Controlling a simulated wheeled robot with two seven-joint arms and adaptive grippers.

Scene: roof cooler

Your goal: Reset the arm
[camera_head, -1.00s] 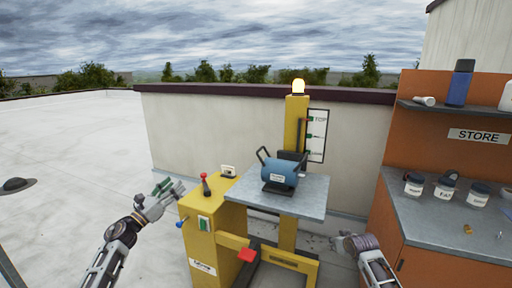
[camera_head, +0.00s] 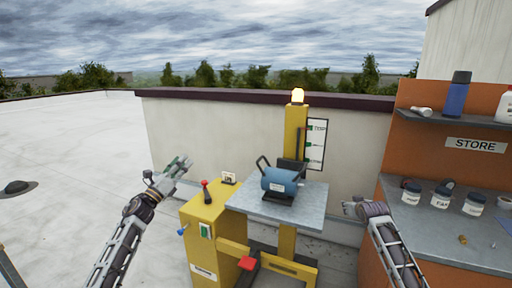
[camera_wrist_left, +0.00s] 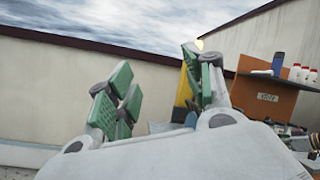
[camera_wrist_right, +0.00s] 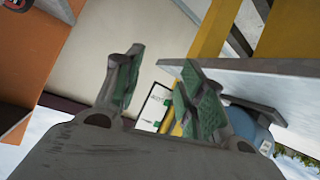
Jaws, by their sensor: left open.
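My left gripper (camera_head: 178,166) is raised above and left of the yellow control cabinet (camera_head: 205,225), apart from it. In the left wrist view its green-padded fingers (camera_wrist_left: 160,92) are spread with nothing between them. My right gripper (camera_head: 350,208) is between the grey lift table (camera_head: 300,205) and the orange store bench. In the right wrist view its fingers (camera_wrist_right: 160,85) are apart and empty, with the table's edge (camera_wrist_right: 270,85) close to their right.
A blue motor-like unit (camera_head: 281,180) with handles sits on the lift table. A red-knobbed lever (camera_head: 206,192) stands on the cabinet. The store bench (camera_head: 450,235) holds several jars.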

